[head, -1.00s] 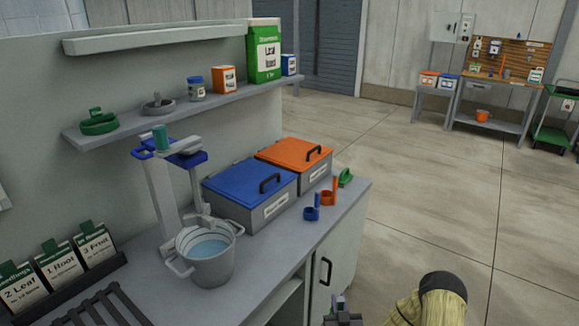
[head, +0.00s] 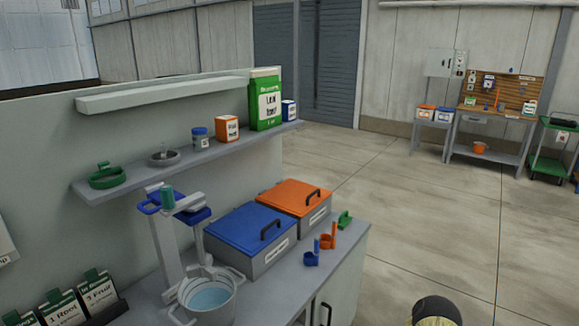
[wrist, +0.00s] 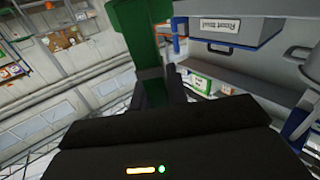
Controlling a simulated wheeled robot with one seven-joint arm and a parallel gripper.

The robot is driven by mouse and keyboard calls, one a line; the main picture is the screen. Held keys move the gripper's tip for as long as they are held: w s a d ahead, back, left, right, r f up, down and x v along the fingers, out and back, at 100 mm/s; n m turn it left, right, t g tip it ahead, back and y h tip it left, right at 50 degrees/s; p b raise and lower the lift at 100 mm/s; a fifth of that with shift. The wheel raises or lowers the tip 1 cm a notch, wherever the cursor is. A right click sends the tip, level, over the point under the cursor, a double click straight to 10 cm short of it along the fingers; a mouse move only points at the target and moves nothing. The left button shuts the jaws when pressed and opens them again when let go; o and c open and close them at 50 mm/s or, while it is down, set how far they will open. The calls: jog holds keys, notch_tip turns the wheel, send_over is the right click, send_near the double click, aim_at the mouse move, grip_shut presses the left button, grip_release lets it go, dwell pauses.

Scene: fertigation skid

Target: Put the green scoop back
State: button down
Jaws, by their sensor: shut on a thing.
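In the wrist view my gripper (wrist: 165,92) is shut on a green piece, which I take to be the green scoop (wrist: 140,45). It sticks out beyond the dark fingers, and its far end is cut off by the top edge. My gripper does not show in the head view. On the counter, a blue scoop (head: 312,258) and an orange scoop (head: 327,241) stand in a row with a small green piece (head: 345,220). I cannot tell whether that piece is a holder.
A blue-lidded box (head: 245,235) and an orange-lidded box (head: 294,197) stand behind the row. A white bucket (head: 208,300) is under a stand (head: 165,240) at left. A shelf (head: 130,185) holds a green dish (head: 107,177) and containers.

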jog(key=shift+s+d, duration=0.1)
jog(key=shift+s, duration=0.4)
jog(key=s+r, duration=0.2)
jog(key=s, duration=0.1)
jog(key=shift+r, duration=0.2)
jog(key=shift+f, duration=0.1)
jog(key=s+f, duration=0.4)
jog(key=f, duration=0.1)
jog(key=shift+s+f, duration=0.15)
jog(key=shift+f, duration=0.05)
jog(key=shift+r, duration=0.15)
